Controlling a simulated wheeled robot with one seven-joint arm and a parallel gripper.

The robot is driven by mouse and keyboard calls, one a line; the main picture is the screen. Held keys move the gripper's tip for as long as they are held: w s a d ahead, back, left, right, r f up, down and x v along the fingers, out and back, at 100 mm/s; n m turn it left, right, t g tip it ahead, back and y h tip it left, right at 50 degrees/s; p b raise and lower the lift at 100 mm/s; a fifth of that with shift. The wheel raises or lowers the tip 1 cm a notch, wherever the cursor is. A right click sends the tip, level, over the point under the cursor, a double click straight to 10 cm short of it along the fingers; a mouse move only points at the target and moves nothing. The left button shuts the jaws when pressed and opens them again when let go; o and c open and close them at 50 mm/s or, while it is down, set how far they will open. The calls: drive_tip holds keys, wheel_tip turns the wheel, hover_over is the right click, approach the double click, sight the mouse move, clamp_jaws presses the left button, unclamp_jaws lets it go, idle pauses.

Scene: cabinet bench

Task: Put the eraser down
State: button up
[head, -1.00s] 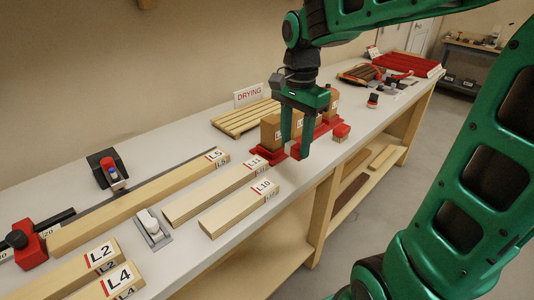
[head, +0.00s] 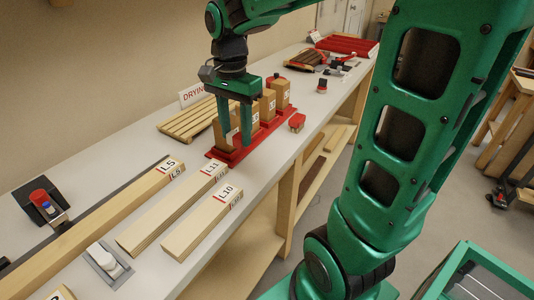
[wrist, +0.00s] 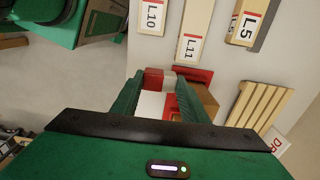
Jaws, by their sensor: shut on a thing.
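My gripper (head: 237,143) is over the bench, beside the red rack with the upright wooden blocks. Its fingers point down and are shut on the eraser. In the wrist view a red-and-white piece, which I take for the eraser (wrist: 153,78), shows between the fingertips. In the head view the eraser is hard to make out against the fingers and the red rack (head: 221,155). I cannot tell whether it touches the bench.
Boards L10 (head: 200,226), L11 (head: 170,215) and L5 (head: 110,205) lie nearer on the bench (head: 140,150). A slatted pallet (head: 190,118) stands behind. Bare bench lies between L10 and the rack.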

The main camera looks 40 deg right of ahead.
drive_tip(key=d+f, duration=0.2)
drive_tip(key=d, duration=0.1)
drive_tip(key=d+f, duration=0.2)
drive_tip(key=d, duration=0.2)
drive_tip(key=d+f, duration=0.2)
drive_tip(key=d, duration=0.1)
drive_tip(key=shift+w+d+f, duration=0.2)
drive_tip(key=shift+w, duration=0.05)
drive_tip(key=shift+f, duration=1.95)
drive_tip(key=o, duration=1.1)
drive_tip(key=shift+f, duration=0.1)
wheel_tip(320, 180, up, 12)
drive_tip(key=s+f+n, duration=0.2)
drive_tip(key=s, duration=0.5)
drive_tip(key=s+f+n, duration=0.2)
drive_tip(key=s+n, duration=0.1)
drive_tip(key=s, duration=0.4)
drive_tip(key=s+f+n, duration=0.2)
drive_tip(key=s+f, duration=0.1)
drive_tip(key=s, duration=0.3)
drive_tip(key=shift+s+d+n, duration=0.1)
drive_tip(key=shift+s+n, duration=0.2)
drive_tip(key=shift+s, duration=0.1)
